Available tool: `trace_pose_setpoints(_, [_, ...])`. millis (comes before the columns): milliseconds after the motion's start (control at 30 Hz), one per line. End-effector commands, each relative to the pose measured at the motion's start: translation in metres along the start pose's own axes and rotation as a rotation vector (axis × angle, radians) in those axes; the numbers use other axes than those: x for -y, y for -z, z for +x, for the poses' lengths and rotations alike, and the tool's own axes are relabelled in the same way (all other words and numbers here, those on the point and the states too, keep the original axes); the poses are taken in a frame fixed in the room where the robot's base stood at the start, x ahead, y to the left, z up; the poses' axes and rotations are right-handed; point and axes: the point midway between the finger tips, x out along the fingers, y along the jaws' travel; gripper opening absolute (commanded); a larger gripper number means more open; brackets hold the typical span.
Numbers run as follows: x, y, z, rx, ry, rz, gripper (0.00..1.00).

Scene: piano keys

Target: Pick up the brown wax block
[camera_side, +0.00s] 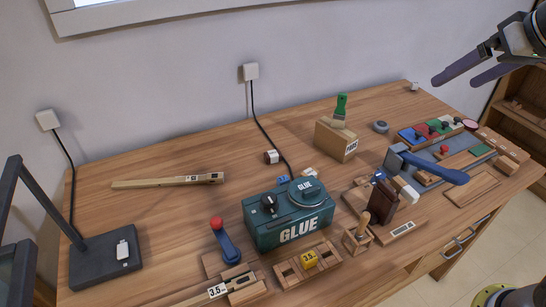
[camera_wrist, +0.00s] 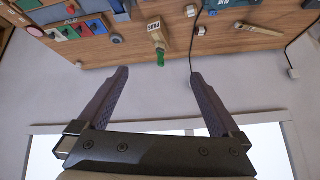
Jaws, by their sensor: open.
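A dark brown block (camera_side: 381,203), which looks like the wax block, stands upright on the right half of the bench, just in front of the blue-handled hammer (camera_side: 430,166). A wooden piece with a knob (camera_side: 358,234) stands close at its front left. I cannot make out the brown block clearly in the wrist view. My gripper (camera_side: 455,80) is open and empty, high above the back right of the bench, well apart from the block. In the wrist view, its two fingers (camera_wrist: 160,74) are spread wide with nothing between them.
A green glue machine (camera_side: 290,218) stands left of the block. A wooden box with a green-handled brush (camera_side: 337,139) stands behind it; the brush also shows in the wrist view (camera_wrist: 160,57). Coloured blocks (camera_side: 432,131) fill the back right. The bench's back left is mostly clear.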

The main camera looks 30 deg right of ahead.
Motion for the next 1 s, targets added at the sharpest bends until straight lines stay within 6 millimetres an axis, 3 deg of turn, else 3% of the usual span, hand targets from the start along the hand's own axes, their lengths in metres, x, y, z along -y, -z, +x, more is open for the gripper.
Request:
trace_pose_setpoints(33, [0.01, 0.021, 0.011, 0.003, 0.001, 0.005, 1.0])
trace_pose_setpoints(200, [0.043, 0.077, 0.051, 0.008, 0.003, 0.023, 1.0])
trace_pose_setpoints(367, [0.077, 0.115, 0.102, 0.025, 0.002, 0.027, 1.0])
trace_pose_setpoints(500, [0.109, 0.134, 0.155, 0.049, 0.0, 0.019, 1.0])
trace_pose_setpoints(633, [0.14, 0.138, 0.211, 0.079, -0.004, 0.001, 1.0])
trace_pose_setpoints(733, [0.163, 0.131, 0.257, 0.111, -0.01, -0.024, 1.0])
trace_pose_setpoints(900, [0.194, 0.101, 0.328, 0.177, -0.023, -0.08, 1.0])
trace_pose_setpoints(1000, [0.203, 0.077, 0.358, 0.22, -0.034, -0.105, 1.0])
